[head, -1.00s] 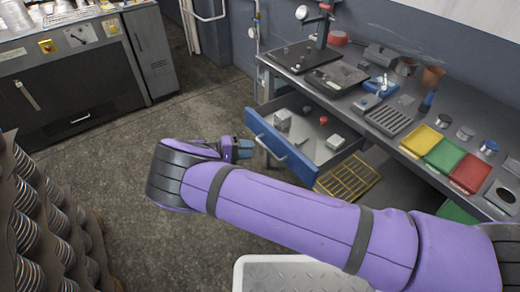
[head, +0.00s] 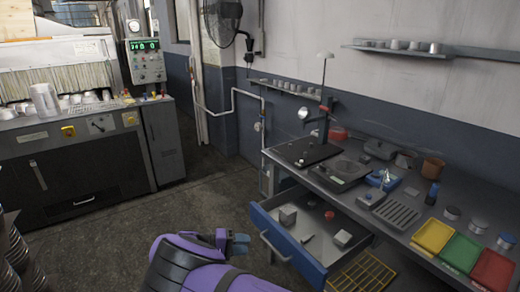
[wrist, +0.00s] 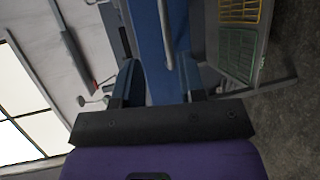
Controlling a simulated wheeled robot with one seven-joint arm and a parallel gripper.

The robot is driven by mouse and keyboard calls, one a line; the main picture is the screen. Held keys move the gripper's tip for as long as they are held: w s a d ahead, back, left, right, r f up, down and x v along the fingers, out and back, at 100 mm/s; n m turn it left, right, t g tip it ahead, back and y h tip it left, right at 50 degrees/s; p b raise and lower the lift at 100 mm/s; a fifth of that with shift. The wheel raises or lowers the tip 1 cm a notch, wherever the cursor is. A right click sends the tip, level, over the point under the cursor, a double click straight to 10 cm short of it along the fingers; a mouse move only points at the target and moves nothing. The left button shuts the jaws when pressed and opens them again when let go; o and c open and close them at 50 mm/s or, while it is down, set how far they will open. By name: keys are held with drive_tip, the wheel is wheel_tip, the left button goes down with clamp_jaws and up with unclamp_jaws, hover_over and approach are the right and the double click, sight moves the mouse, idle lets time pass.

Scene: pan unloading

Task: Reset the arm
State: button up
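My purple arm reaches in from the bottom of the head view, with my gripper (head: 238,243) in front of the open drawer (head: 283,240) of the workbench. In the wrist view, the two fingers of my gripper (wrist: 160,82) stand apart with nothing held between them. The drawer's blue front shows behind that gap. I cannot tell the exact distance between fingertips and drawer. Inside the drawer are a small grey box (head: 288,216), a red knob-like piece (head: 329,215) and a light block (head: 342,238).
The workbench (head: 425,188) holds a black stand, a slotted grey tray (head: 396,213), and yellow (head: 432,236), green and red trays. A yellow wire rack (head: 362,272) is below. A dark machine (head: 75,180) stands at left. The floor between is clear.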

drive_tip(key=s+d+r+m+g+y, duration=0.15)
drive_tip(key=d+r+y, duration=0.25)
drive_tip(key=d+r, duration=0.6)
drive_tip(key=w+d+r+m+g+y, duration=0.1)
drive_tip(key=d+r+g+y, duration=0.15)
drive_tip(key=d+r, duration=0.75)
drive_tip(key=s+d+r+m+g+y, duration=0.1)
drive_tip(key=d+r+y, duration=0.4)
drive_tip(key=r, duration=1)
drive_tip(key=s+d+r+t+y, duration=0.35)
drive_tip(key=s+d+r, duration=0.7)
drive_tip(key=s, duration=0.35)
drive_tip(key=s+d+r+t, duration=0.1)
drive_tip(key=s+d+t, duration=0.1)
drive_tip(key=s, duration=1.4)
drive_tip(key=shift+d+r+t, duration=0.2)
drive_tip(key=shift+r+t, duration=0.15)
drive_tip(key=shift+t, duration=0.4)
